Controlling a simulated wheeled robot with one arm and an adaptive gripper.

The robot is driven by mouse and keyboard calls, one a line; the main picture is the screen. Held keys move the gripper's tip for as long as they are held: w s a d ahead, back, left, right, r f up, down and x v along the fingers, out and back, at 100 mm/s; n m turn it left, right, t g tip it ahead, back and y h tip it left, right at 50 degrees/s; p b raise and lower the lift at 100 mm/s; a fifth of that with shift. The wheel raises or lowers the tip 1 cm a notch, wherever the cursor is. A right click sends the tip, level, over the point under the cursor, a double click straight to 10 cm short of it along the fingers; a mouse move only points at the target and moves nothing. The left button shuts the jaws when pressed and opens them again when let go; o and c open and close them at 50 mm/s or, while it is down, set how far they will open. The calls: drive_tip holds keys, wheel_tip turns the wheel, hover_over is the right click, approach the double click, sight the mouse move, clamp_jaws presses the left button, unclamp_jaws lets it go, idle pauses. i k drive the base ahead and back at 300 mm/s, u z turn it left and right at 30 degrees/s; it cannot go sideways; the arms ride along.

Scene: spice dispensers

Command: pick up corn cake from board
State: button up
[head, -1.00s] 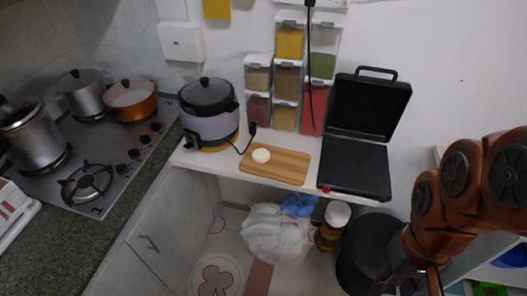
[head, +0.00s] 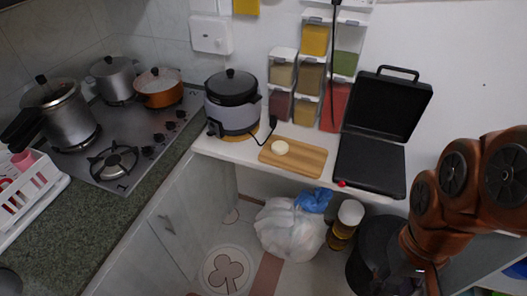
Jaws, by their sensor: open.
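The corn cake (head: 280,147) is a small, round, pale cream piece. It lies flat on the left part of the wooden board (head: 308,163). The board rests on a white shelf, between the rice cooker and the open grill. My brown arm (head: 450,195) shows at the right side of the head view, well apart from the board, and runs down to the bottom edge. I cannot make out my gripper's fingers in this view. Nothing touches or covers the corn cake.
A grey rice cooker (head: 232,103) stands left of the board, its black cord beside it. An open black grill (head: 370,165) stands right. Spice dispensers (head: 308,80) hang on the wall behind. Below the shelf are a bag (head: 290,228), a jar (head: 343,225) and a black bin (head: 372,245).

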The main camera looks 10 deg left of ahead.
sight(279, 147)
drive_tip(key=u, duration=0.8)
drive_tip(key=k, duration=1.1)
drive_tip(key=u, duration=1.6)
drive_tip(key=i, duration=1.35)
drive_tip(key=z, duration=1.15)
drive_tip(key=i, duration=0.65)
drive_tip(key=z, duration=0.8)
